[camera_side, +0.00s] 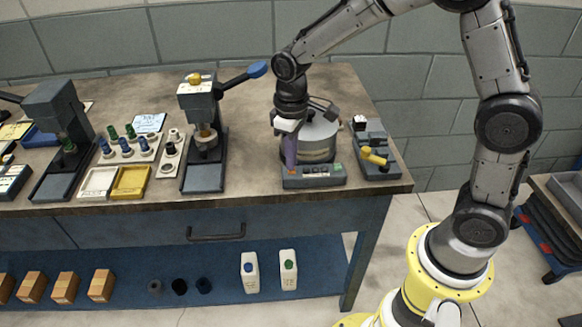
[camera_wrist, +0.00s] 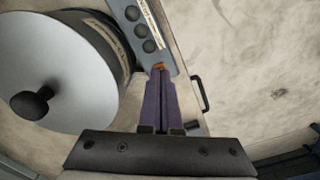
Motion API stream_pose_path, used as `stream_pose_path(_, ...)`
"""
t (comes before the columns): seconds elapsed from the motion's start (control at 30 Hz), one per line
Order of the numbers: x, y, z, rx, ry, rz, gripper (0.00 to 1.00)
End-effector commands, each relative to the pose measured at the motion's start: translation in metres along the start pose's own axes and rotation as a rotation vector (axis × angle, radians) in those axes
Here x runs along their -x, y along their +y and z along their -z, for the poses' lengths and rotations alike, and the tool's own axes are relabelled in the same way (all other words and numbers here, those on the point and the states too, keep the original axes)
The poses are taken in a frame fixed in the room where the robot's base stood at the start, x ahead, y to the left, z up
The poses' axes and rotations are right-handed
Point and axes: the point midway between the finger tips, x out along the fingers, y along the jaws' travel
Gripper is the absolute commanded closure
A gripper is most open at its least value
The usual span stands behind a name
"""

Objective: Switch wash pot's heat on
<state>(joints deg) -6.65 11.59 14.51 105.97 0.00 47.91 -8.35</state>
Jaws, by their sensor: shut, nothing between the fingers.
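The wash pot (camera_side: 318,138) is a round metal pot on a grey base at the right end of the bench. Its pale lid (camera_wrist: 60,70) with a black knob (camera_wrist: 32,102) fills the left of the wrist view. The control strip (camera_wrist: 145,28) has several round dark buttons, and an orange piece (camera_wrist: 158,66) at its near end. In the side view the base front (camera_side: 315,180) has a green piece at its right. My gripper (camera_side: 291,166) is shut and empty, its purple fingers (camera_wrist: 160,78) pointing at the orange piece. They hide part of it; contact cannot be told.
A grey device with a yellow lever (camera_side: 374,156) stands just right of the pot. A press with a blue-ended handle (camera_side: 205,130) is to the left, with bare bench between. A drawer handle (camera_side: 216,238) sticks out below the bench edge.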

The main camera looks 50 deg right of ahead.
Motion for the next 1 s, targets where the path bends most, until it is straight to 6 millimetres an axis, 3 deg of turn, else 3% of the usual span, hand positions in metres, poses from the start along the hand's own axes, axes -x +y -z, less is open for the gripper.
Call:
stream_pose_path(0.67,-0.008,0.0,0.0,0.0,0.0,0.0,1.0)
stream_pose_path(1.0,0.013,0.0,0.0,0.0,0.002,0.0,1.0)
